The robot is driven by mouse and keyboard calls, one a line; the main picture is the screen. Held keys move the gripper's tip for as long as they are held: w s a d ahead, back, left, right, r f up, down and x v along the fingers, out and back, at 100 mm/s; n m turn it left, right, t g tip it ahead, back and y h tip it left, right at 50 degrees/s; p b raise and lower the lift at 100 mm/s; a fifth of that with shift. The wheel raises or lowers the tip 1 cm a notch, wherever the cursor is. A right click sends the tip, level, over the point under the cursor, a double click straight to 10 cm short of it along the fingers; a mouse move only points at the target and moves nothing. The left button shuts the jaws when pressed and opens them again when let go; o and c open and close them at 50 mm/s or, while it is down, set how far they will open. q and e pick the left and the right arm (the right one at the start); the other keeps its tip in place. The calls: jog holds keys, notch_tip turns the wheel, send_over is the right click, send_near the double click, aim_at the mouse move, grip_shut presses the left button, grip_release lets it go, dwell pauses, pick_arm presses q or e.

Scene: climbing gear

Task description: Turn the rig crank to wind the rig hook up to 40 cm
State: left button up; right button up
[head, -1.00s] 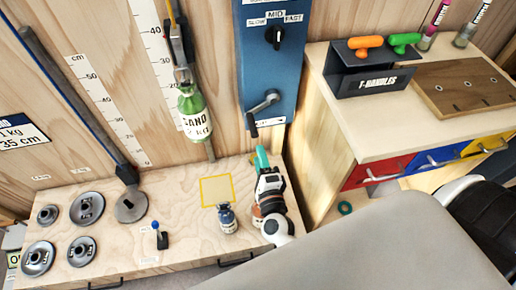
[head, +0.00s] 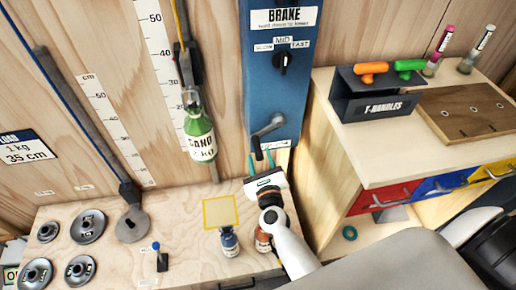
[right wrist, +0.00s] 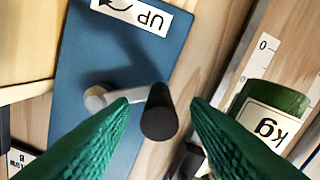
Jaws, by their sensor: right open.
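The rig crank (head: 268,125) is a grey arm with a dark handle, low on the blue brake panel. My right gripper (head: 262,160) is just below the crank, with its teal fingers open and pointing at it. In the right wrist view the black crank handle (right wrist: 159,114) shows between the open green fingertips, with a gap on each side. The rig hook (head: 188,95) hangs left of the panel beside a cm scale and carries a green sand bottle (head: 200,135). The bottle's label partly covers the hook's surroundings; its exact height is unclear. My left gripper is not in view.
The brake knob (head: 283,62) is above the crank, near MID. On the bench are a blue jar (head: 229,243), a yellow square (head: 220,212) and several weight discs (head: 88,226). A cabinet (head: 350,180) with coloured drawers stands close on the right.

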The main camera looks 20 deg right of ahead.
aim_at(258, 151)
jog(key=shift+x, duration=1.9)
grip_shut()
